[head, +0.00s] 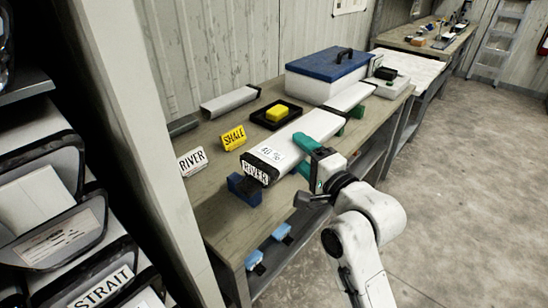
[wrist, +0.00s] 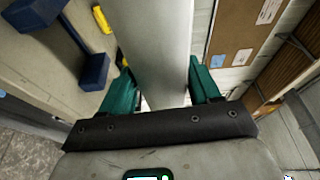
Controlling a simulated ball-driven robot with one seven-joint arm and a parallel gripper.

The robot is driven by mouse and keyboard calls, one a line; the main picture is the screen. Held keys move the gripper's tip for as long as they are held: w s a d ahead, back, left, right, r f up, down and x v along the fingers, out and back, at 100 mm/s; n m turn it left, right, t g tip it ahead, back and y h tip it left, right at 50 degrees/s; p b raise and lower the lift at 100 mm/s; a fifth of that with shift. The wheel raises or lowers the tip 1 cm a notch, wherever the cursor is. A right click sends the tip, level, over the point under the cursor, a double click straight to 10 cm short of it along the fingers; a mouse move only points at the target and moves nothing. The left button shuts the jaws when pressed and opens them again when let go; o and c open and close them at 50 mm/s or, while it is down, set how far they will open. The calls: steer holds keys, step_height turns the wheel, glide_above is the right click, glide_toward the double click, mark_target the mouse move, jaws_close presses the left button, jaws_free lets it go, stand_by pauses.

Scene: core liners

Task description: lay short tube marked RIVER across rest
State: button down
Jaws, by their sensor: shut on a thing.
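The white tube marked RIVER (head: 273,152) has a black-edged end with its label facing me, and lies lengthwise along the bench's front part. My gripper (head: 308,158) has its green fingers shut around the tube's body, one on each side. The wrist view also shows the tube (wrist: 158,45) between my fingers (wrist: 155,90). A blue block, seemingly part of the rest (head: 243,188), stands under or just beside the tube's marked end. In the wrist view, blue blocks joined by a bar (wrist: 93,70) lie left of the tube. I cannot tell whether the tube touches them.
A RIVER sign (head: 192,161) and a yellow SHALE sign (head: 233,138) stand on the bench (head: 225,215). Behind are a black tray (head: 262,118) with a yellow block, a grey trough (head: 230,102) and a blue-lidded box (head: 327,68). Another pale tube (head: 352,95) lies beyond my gripper.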

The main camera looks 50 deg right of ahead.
steer(key=shift+w+d+f, duration=0.5)
steer(key=shift+w+f, duration=1.55)
steer(key=shift+w, duration=0.15)
steer(key=shift+w+d+f, duration=0.55)
steer(key=shift+w+f, duration=1.5)
steer(key=shift+w, duration=0.15)
steer(key=shift+w+d+f, duration=0.5)
steer(key=shift+w+f, duration=1.55)
steer(key=shift+w, duration=0.15)
steer(key=shift+f, duration=0.2)
steer(key=shift+c, duration=1.2)
jaws_free()
steer(key=shift+f, duration=0.2)
steer(key=shift+r, duration=0.1)
steer(key=shift+s+r, duration=0.1)
steer(key=shift+s, duration=0.05)
steer(key=b+v, duration=0.1)
steer(key=v, duration=1)
steer(key=shift+s+a, duration=0.2)
steer(key=shift+s, duration=0.15)
